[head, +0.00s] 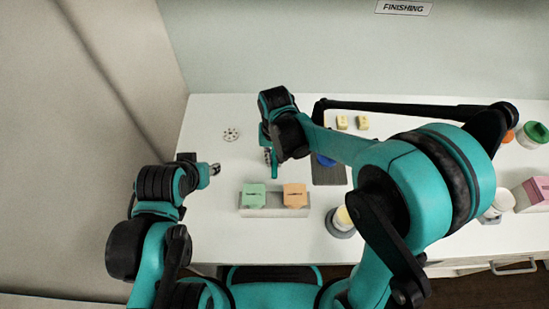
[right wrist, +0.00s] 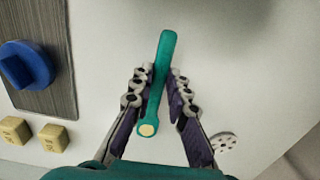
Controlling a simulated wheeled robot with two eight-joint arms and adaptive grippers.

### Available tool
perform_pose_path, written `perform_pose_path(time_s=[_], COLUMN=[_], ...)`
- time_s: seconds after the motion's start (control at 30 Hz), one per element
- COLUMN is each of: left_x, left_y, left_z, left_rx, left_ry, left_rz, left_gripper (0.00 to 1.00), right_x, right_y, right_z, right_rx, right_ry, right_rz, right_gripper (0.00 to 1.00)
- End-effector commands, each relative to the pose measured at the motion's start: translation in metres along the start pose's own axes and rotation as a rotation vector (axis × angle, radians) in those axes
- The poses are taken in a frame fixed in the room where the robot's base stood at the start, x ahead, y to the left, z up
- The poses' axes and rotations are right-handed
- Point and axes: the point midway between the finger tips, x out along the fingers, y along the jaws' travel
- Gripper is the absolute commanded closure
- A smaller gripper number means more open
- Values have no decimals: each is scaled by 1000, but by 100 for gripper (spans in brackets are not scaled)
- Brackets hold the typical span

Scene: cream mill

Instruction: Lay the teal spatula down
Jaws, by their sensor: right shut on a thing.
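The teal spatula (right wrist: 163,70) is in my right gripper, between its purple-padded fingers, as the right wrist view shows (right wrist: 160,95). It has a rounded end with a pale round spot. In the head view a teal piece of the spatula (head: 275,168) shows just below the right gripper (head: 269,156), over the white table. The right gripper is shut on the spatula. I cannot tell whether the spatula touches the table. My left gripper (head: 214,169) is over the table's left part, its fingers too small to read.
A dark board (head: 330,176) with a blue knob-like piece (head: 325,160) lies right of the right gripper. A grey stand (head: 273,211) with green and orange blocks is in front. Two yellow blocks (head: 342,122) and a holed disc (head: 231,134) lie behind. The white table (head: 215,112) is clear at back left.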

Motion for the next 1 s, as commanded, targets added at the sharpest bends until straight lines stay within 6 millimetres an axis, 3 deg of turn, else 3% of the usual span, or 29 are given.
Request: perform_pose_path(time_s=[0.1, 0.13, 0.2, 0.6, 1.0], left_x=[0, 0, 0, 0, 0], left_y=[0, 0, 0, 0, 0], left_z=[0, 0, 0, 0, 0], left_rx=[0, 0, 0, 0, 0], left_ry=[0, 0, 0, 0, 0], left_rz=[0, 0, 0, 0, 0], left_gripper=[60, 60, 60, 60, 60], right_x=[0, 0, 0, -8, -88], right_y=[0, 0, 0, 0, 0], right_z=[0, 0, 0, 0, 0], right_rx=[0, 0, 0, 0, 0], right_ry=[0, 0, 0, 0, 0], right_rz=[0, 0, 0, 0, 0], right_gripper=[100, 77, 60, 60, 60])
